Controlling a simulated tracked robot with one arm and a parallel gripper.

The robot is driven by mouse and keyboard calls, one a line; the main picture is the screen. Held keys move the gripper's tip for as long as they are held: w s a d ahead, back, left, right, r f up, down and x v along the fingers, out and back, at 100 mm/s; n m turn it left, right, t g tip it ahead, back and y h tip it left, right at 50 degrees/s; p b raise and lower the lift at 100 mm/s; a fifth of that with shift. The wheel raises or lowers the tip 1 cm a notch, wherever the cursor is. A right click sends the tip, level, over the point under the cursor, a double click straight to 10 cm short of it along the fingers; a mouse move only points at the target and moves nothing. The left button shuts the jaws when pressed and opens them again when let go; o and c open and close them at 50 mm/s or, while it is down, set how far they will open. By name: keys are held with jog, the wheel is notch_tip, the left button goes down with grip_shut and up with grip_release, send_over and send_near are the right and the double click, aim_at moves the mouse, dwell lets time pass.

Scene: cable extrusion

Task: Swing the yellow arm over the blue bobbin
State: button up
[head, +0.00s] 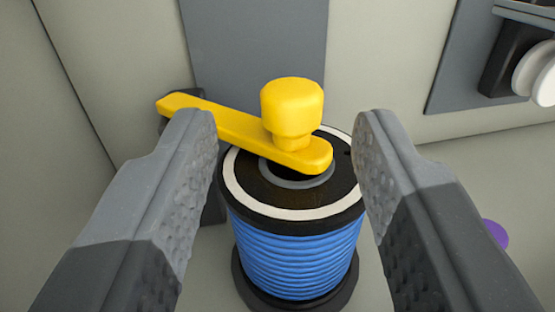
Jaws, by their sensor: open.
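The blue bobbin (298,260) stands upright in the middle of the head view, with blue windings between black flanges and a pale ring on its top. The yellow arm (236,127) reaches from the upper left across the bobbin's top, its free end above the centre hole. A yellow knob (292,108) stands on that end. My gripper (285,140) is open, one finger to the left and one to the right of the knob and bobbin top. The left finger hides part of the yellow arm's near edge. I cannot tell whether the arm touches the bobbin.
A grey panel (258,40) is on the pale wall behind the bobbin. A dark bracket with white discs (540,72) sits at the upper right. A purple round thing (496,233) shows partly behind the right finger. The pale surface at right is mostly clear.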

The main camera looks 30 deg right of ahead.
jog(key=v, duration=0.9)
jog(key=shift+s+a+f, duration=0.1)
jog(key=shift+s+a, duration=0.05)
